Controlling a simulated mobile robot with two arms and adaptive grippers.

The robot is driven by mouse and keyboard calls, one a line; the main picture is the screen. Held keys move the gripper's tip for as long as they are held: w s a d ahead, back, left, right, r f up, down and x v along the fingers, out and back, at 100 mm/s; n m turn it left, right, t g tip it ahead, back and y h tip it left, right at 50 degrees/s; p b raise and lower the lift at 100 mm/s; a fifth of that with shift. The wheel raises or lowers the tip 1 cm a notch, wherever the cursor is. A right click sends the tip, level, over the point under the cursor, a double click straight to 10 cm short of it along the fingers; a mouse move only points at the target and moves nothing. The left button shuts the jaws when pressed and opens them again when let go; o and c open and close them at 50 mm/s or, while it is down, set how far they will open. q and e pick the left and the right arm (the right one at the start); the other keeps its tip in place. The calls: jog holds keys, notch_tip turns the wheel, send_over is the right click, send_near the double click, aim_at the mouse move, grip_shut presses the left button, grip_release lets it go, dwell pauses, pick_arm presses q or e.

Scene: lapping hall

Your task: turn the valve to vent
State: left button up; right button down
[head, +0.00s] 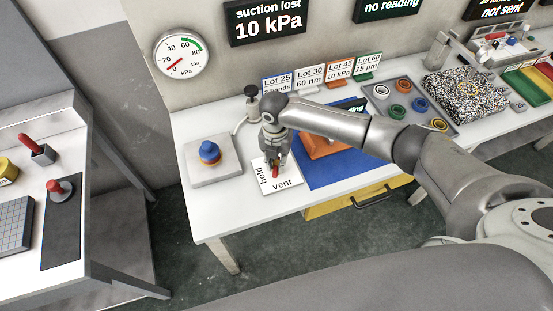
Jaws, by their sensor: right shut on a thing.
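The valve's white plate (290,184) lies on the white bench, with "hold" printed along its left side and "vent" along its front. My right gripper (275,164) reaches down over the plate from the right and is shut on the red valve handle (275,171). The fingers hide much of the handle, so I cannot tell exactly which word it points to. A round gauge (181,53) on the wall has its red needle at the low end, and a display (266,21) reads "suction lost 10 kPa". My left gripper is not in view.
A blue-topped knob on a grey block (213,172) stands left of the plate. A blue mat (335,172) and an orange piece (322,148) lie to its right, partly under my arm. Lot cards (310,78) stand behind. A tray with coloured rings (398,111) sits further right.

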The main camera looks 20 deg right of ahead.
aim_at(276, 163)
jog(key=n, duration=0.4)
jog(key=shift+n, duration=0.4)
dwell(0.4)
jog(key=c, duration=1.3)
grip_release()
jog(key=shift+r, duration=0.3)
notch_tip(276, 163, up, 11)
jog(key=shift+a+r, duration=0.15)
jog(key=shift+r, duration=0.05)
